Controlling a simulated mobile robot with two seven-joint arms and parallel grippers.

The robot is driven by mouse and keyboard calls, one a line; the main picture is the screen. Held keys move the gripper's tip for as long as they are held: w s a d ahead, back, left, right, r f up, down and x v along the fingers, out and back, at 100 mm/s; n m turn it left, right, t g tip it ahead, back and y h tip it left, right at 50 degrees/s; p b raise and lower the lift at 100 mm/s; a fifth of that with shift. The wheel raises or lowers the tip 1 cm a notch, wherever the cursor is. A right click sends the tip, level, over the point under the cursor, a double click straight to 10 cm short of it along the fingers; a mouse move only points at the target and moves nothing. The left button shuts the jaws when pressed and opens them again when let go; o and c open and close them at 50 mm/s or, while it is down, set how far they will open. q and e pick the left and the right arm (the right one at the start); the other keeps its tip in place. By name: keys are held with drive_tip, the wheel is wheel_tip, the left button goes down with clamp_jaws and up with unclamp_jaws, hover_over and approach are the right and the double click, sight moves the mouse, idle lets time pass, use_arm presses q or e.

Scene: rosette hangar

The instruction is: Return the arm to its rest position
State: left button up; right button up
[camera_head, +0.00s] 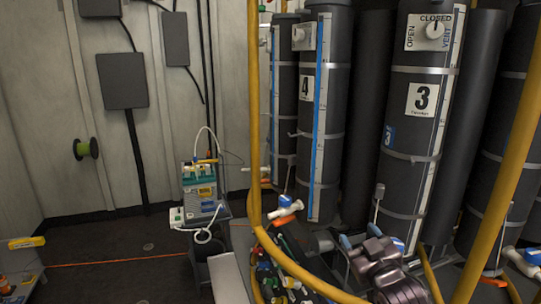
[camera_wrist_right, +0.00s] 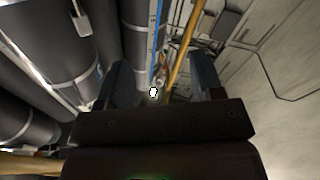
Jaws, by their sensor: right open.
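My right gripper (camera_head: 370,242) is low in the head view, right of centre, at the end of my dark, shiny arm. Its bluish fingers are apart. In the right wrist view the two fingers (camera_wrist_right: 163,78) stand wide apart with nothing held between them. The gripper is in front of the dark cylinder marked 3 (camera_head: 422,120); I cannot tell the exact gap. My left arm and left gripper are not in view.
A yellow rail (camera_head: 254,110) curves down beside my right arm, and another (camera_head: 505,180) slants at the right. A cylinder marked 4 (camera_head: 318,130) stands behind. A boxed device (camera_head: 200,185) stands left of centre. The dark floor (camera_head: 110,240) at left is mostly clear.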

drive_tip(key=s+d+f+m+g+h, duration=0.2)
drive_tip(key=s+d+f+g, duration=0.1)
drive_tip(key=s+f, duration=1.1)
drive_tip(key=s+d+f+m+g+h, duration=0.1)
drive_tip(key=s+d+f+m+g, duration=0.1)
drive_tip(key=s+f, duration=1.2)
drive_tip(key=d+f+g, duration=0.1)
drive_tip(key=d, duration=0.1)
drive_tip(key=shift+s+d+f+m+g+h, duration=0.15)
drive_tip(key=shift+d+f+m+g+h, duration=0.15)
drive_tip(key=shift+m+g+h, duration=0.1)
